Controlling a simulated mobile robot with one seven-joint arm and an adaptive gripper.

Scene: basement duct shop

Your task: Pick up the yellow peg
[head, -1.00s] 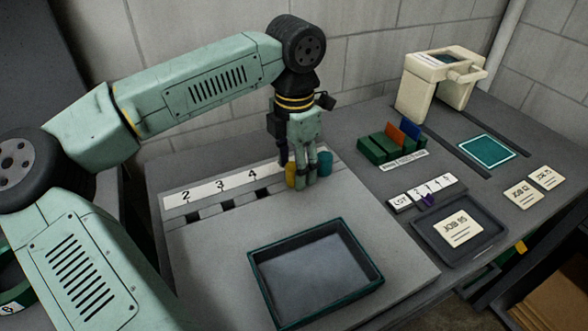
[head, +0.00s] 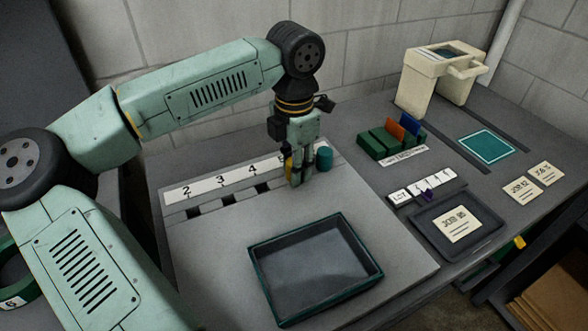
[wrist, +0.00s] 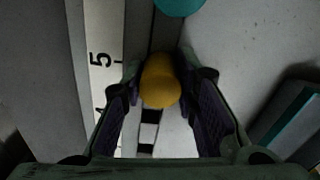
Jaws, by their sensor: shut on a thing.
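The yellow peg (wrist: 160,82) stands between my two fingertips in the wrist view, beside the number 5 on the white strip. In the head view only a sliver of the yellow peg (head: 288,165) shows at the left of my fingers. My gripper (head: 297,178) points down at the board and is shut on the yellow peg; its fingers (wrist: 162,92) touch the peg's sides in the wrist view. The peg's lower end is hidden, so I cannot tell whether it is clear of the board.
A teal peg (head: 324,157) stands close to the right of my gripper. A numbered strip (head: 219,181) and several dark square holes lie to the left. An empty green-rimmed tray (head: 262,287) lies in front. A dark tray with a card (head: 458,225) is at the right.

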